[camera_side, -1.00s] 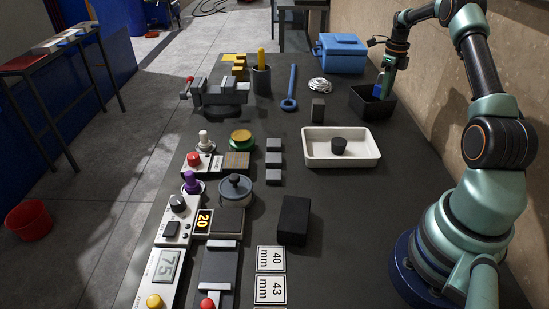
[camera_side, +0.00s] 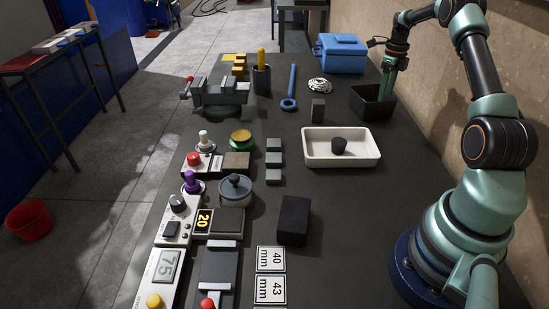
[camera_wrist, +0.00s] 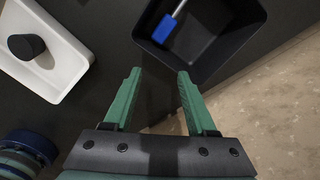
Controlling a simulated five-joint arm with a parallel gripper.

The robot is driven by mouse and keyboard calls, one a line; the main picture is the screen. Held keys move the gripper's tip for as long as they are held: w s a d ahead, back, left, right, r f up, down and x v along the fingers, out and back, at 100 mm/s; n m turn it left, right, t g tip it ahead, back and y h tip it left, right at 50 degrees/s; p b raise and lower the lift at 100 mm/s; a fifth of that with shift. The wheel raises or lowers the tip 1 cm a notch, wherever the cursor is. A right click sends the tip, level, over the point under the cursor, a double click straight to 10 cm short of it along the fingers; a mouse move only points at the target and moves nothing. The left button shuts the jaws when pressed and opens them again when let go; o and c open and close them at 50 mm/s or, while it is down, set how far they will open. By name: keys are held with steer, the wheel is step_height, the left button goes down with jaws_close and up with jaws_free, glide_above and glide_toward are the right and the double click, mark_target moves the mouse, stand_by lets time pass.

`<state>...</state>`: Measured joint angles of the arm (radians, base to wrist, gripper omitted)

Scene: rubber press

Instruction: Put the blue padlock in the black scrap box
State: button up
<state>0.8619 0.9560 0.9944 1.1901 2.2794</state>
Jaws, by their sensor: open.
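The blue padlock (camera_wrist: 164,30) lies inside the black scrap box (camera_wrist: 225,62), near one inner wall, with its pale shackle pointing up and right in the wrist view. In the side view the scrap box (camera_side: 366,112) stands at the back right, and the padlock is hidden there. My gripper (camera_wrist: 159,73) is open with nothing between its green fingers. In the side view my gripper (camera_side: 385,92) points down over the box, and the exact height of its tips is hard to tell.
A white tray (camera_side: 314,158) with a black cup-shaped piece (camera_side: 339,146) stands left of the box and nearer the camera. A small dark block (camera_side: 318,109) and a blue toolbox (camera_side: 341,53) are close by. A wall (camera_side: 440,90) runs along the right.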

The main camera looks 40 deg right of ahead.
step_height(320, 180, up, 12)
steer(key=w+a+r+n+t+h, duration=0.1)
steer(key=w+a+r+n, duration=0.1)
steer(key=a+r+n, duration=0.4)
steer(key=w+a+r+n, duration=0.1)
steer(key=w+a+n, duration=0.1)
steer(key=a+n, duration=0.35)
steer(key=s+a+r+n+t, duration=0.1)
steer(key=s+a+n, duration=0.1)
steer(key=a+n, duration=0.7)
steer(key=s+a+r+n+t, duration=0.1)
steer(key=s+a+n+t, duration=0.3)
steer(key=a, duration=0.9)
steer(key=s+a+f+n+y, duration=0.1)
steer(key=s+a+f+n, duration=0.4)
steer(key=a+n, duration=0.3)
steer(key=n, duration=0.3)
steer(key=shift+s+a, duration=0.3)
